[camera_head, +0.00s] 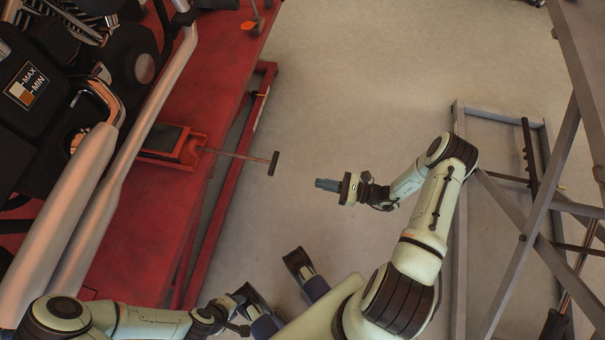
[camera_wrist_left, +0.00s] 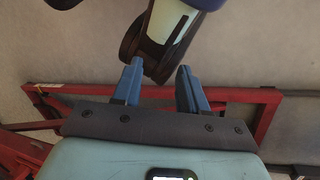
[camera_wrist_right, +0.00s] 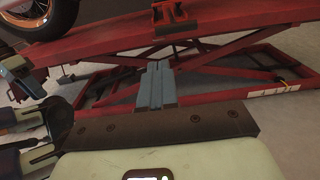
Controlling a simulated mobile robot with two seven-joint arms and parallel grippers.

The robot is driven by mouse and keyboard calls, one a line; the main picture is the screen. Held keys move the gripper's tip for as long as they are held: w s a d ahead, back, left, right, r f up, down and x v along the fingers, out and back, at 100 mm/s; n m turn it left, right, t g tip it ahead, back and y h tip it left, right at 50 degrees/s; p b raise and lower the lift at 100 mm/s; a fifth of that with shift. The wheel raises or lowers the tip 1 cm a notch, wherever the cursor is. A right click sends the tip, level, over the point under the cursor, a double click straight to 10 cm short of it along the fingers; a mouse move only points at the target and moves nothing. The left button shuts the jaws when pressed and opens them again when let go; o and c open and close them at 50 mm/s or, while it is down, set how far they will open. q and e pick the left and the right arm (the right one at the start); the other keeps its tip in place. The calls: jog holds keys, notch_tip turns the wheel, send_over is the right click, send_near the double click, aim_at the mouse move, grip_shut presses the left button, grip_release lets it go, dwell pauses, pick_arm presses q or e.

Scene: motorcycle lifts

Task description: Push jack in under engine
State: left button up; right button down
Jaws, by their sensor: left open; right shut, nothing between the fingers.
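The jack (camera_head: 172,145) is a low red frame with a dark top pad. It lies on the red lift platform beside the motorcycle, partly behind its silver exhaust pipes. Its thin rod ends in a dark crossbar handle (camera_head: 273,163) beyond the platform edge. The dark engine (camera_head: 60,70) is at upper left. My right gripper (camera_head: 320,184) is shut and empty, a short way right of the handle and apart from it. Its closed fingers show in the right wrist view (camera_wrist_right: 155,68). My left gripper (camera_wrist_left: 157,78) is open and empty, low in the head view.
The red lift platform (camera_head: 140,235) has a lower red frame (camera_head: 240,150) along its right side. A grey lift frame (camera_head: 461,230) with crossed bars stands at right, close to my right arm. The floor (camera_head: 350,80) between them is clear.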

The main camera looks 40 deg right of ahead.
pick_arm(q)
jog(key=shift+w+a+f+t+b, duration=0.25)
jog(key=shift+w+f+b, duration=0.15)
jog(key=shift+w, duration=0.1)
jog(key=shift+w+a+f+t+b, duration=0.15)
jog(key=shift+w+a+f+b, duration=0.1)
jog(key=shift+w+f, duration=0.2)
pick_arm(e)
jog(key=x, duration=1.3)
jog(key=shift+a, duration=0.2)
pick_arm(q)
jog(key=shift+r, duration=0.1)
pick_arm(e)
jog(key=shift+s, duration=0.1)
pick_arm(q)
jog(key=shift+w+a+f+y+b, duration=0.35)
jog(key=shift+w+f+b, duration=0.15)
jog(key=shift+w, duration=0.2)
pick_arm(e)
jog(key=x, duration=1.6)
jog(key=shift+r, duration=0.15)
